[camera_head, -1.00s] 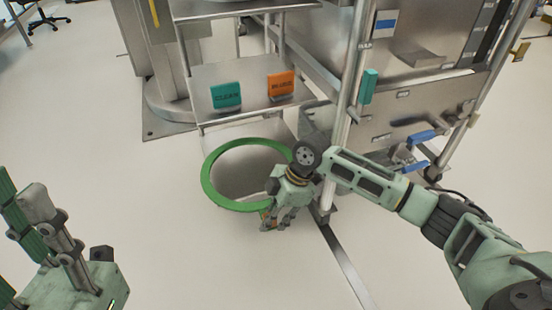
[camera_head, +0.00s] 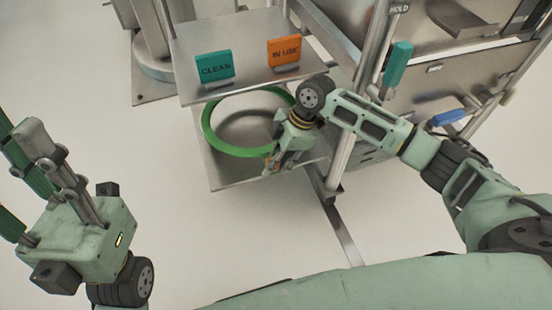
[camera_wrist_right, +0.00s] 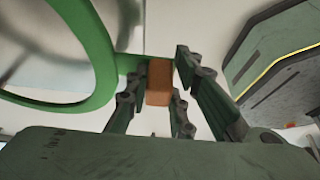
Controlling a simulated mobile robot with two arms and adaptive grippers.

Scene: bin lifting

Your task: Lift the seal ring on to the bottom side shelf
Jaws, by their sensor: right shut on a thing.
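The green seal ring (camera_head: 216,143) is over the bottom side shelf (camera_head: 222,183) in the head view, below the shelf with the two signs. I cannot tell whether the ring touches the shelf. My right gripper (camera_head: 272,163) is at the ring's right front side, shut on its orange-brown grip block. In the right wrist view the block (camera_wrist_right: 159,82) sits between the fingers, with the green ring (camera_wrist_right: 98,50) to its left. My left gripper (camera_head: 30,160) is at the left edge, away from the shelves, its fingers pointing up; its tips are partly cut off.
A teal CLEAN sign (camera_head: 214,67) and an orange IN USE sign (camera_head: 284,51) stand on the upper side shelf (camera_head: 240,82). A steel frame post (camera_head: 345,150) is just right of my right gripper. Open pale floor (camera_head: 170,230) lies in front.

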